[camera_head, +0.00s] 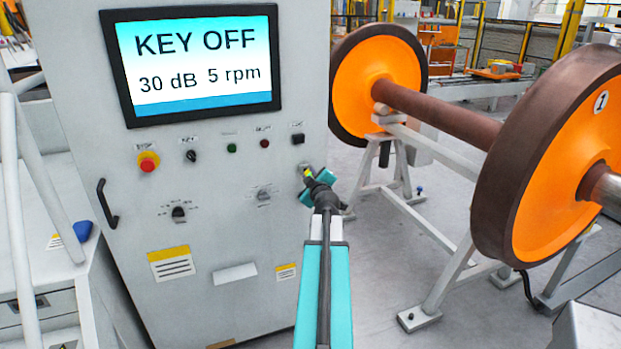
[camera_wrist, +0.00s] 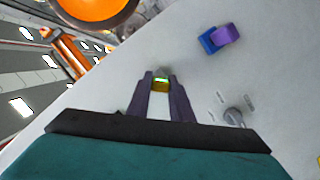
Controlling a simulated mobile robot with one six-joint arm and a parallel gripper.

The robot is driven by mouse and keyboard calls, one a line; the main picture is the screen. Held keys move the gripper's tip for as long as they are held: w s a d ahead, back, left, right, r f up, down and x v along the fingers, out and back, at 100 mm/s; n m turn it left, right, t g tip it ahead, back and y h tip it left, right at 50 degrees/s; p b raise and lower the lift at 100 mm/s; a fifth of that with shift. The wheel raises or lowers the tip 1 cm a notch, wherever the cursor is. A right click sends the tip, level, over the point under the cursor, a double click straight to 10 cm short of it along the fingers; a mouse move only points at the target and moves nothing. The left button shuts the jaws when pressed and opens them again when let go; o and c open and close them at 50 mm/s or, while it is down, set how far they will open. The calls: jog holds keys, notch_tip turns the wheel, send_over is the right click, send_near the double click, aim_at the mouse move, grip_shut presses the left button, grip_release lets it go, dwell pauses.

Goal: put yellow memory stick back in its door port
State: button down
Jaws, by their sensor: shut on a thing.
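My gripper (camera_head: 313,178) is at the right side of the grey cabinet's front panel (camera_head: 230,220), below the row of buttons. In the wrist view my gripper (camera_wrist: 160,82) is shut on the yellow memory stick (camera_wrist: 160,86), which shows as a small yellow block between the dark fingers. In the head view a bit of the yellow stick (camera_head: 308,173) shows at the fingertips, close against the panel. The door port is hidden behind the stick and fingers. I cannot tell whether the stick is seated in it.
The panel carries a screen (camera_head: 197,62) reading "KEY OFF", a red stop button (camera_head: 148,161), a key switch (camera_head: 191,156) and knobs (camera_head: 179,213). A black door handle (camera_head: 106,204) is at left. An orange wheelset (camera_head: 555,150) stands on a frame at right.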

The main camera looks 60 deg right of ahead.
jog(key=shift+w+d, duration=0.45)
jog(key=shift+w, duration=0.15)
jog(key=c, duration=1.5)
grip_release()
jog(key=shift+s+a, duration=0.1)
jog(key=b+v, duration=0.4)
jog(key=v, duration=0.4)
jog(key=shift+s+a, duration=0.2)
jog(key=shift+s, duration=0.05)
jog(key=shift+b, duration=0.35)
jog(key=b+v, duration=0.2)
jog(key=b, duration=0.3)
jog(key=shift+s+a, duration=0.15)
jog(key=b+v, duration=0.1)
jog(key=b, duration=0.5)
jog(key=shift+s+a+r+b, duration=0.1)
jog(key=shift+s+a+b, duration=0.1)
jog(key=shift+a+b, duration=0.1)
